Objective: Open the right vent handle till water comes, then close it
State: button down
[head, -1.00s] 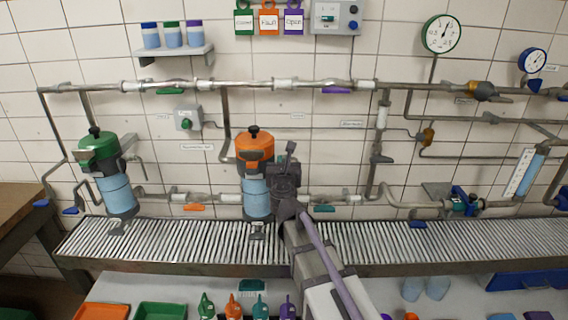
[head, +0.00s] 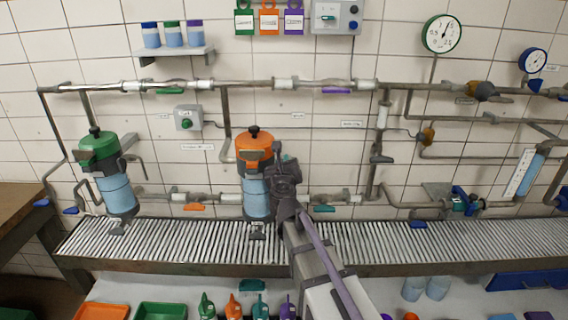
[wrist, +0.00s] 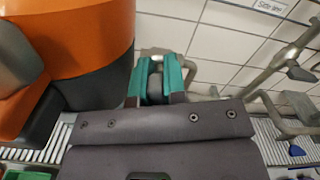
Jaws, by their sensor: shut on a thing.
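The right filter has an orange head (head: 254,143), a black top knob and a blue bowl (head: 256,196). My gripper (head: 279,152) is close against the right side of its head. In the wrist view, the two teal fingertips of my gripper (wrist: 157,82) are shut on a small grey piece (wrist: 155,87), which looks like the vent handle. The orange head (wrist: 90,35) fills the upper left there. The fingers and wrist hide most of the handle and its joint to the filter. I see no stream of water in either view.
The left filter with a green head (head: 98,146) stands apart. Pipes run along the tiled wall. A slatted rack (head: 180,240) runs below the filters. Bottles (head: 234,306) and trays (head: 160,311) sit lower in front. A pressure gauge (head: 442,34) hangs upper right.

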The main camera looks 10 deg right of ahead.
jog(key=shift+n, duration=1.9)
jog(key=c, duration=1.2)
grip_release()
